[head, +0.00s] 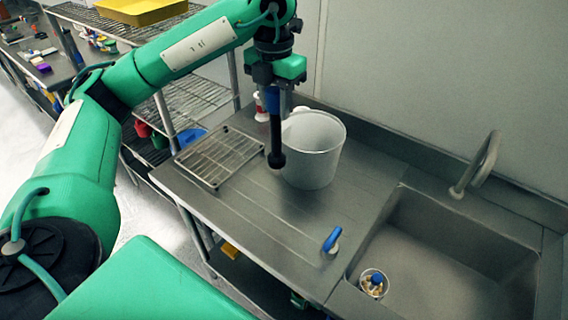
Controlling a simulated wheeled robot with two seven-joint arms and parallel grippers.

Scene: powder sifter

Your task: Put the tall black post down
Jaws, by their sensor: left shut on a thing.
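My left gripper (272,92) points down over the steel counter in the head view, shut on the tall black post. The post (275,135) hangs upright below the fingers, with a wider knob at its lower end. It shows in front of the left side of the white bucket (322,150). I cannot tell whether the post's lower end touches the counter (240,205). My right gripper is out of view.
A wire rack (218,157) lies on the counter left of the post. A blue-handled item (332,240) is near the front edge. The sink (440,250) with a faucet (476,165) and a small cup (373,283) is at right.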

